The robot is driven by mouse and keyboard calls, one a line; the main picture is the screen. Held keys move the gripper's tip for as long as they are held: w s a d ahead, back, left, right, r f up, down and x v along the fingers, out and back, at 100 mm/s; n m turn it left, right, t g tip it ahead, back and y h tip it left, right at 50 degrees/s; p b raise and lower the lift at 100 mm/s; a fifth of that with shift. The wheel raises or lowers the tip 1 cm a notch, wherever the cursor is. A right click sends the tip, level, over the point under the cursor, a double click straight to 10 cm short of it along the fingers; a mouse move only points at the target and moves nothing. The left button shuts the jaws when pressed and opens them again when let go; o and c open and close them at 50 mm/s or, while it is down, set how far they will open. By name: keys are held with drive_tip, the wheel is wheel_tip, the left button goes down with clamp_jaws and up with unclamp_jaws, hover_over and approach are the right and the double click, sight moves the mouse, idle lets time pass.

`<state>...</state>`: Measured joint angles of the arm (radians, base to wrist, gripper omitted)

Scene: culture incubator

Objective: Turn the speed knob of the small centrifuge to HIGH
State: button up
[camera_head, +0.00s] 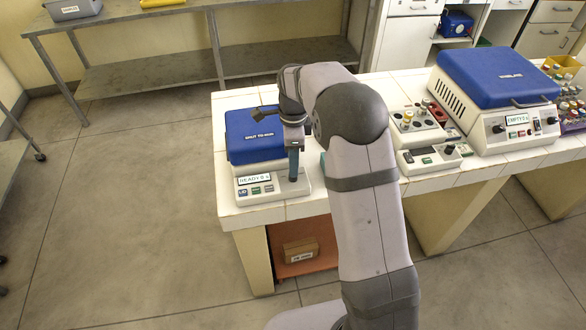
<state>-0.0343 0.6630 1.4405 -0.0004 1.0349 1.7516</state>
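The small centrifuge (256,160) stands at the left end of the white tiled bench. Its blue lid (256,134) is down and carries the words "SHUT TO RUN". Its front panel has a lit display (253,178) that seems to read "READY 0" and several small buttons (256,190) below it. My gripper (293,172) points down at the right part of this panel, with its tips at or just above the surface. The speed knob is not clearly seen; the gripper covers that area. I cannot tell whether the fingers are shut or touching a knob.
A large blue-lidded centrifuge (497,83), its display reading "EMPTY", stands at the bench's right. Between it and my arm are a rack of vials (416,121) and a small white device (430,158). A cardboard box (300,250) sits under the bench.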

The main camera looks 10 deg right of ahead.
drive_tip(key=shift+r, duration=1.25)
drive_tip(key=shift+s+n, duration=0.3)
drive_tip(key=shift+s, duration=0.1)
drive_tip(key=s+d+f+n, duration=0.1)
drive_tip(key=s+n, duration=0.8)
drive_tip(key=s, duration=0.4)
drive_tip(key=s+f+n, duration=0.1)
drive_tip(key=s+n, duration=0.9)
drive_tip(key=s, duration=0.3)
drive_tip(key=shift+d+f, duration=0.35)
drive_tip(key=shift+o, duration=0.5)
drive_tip(key=shift+s, duration=0.1)
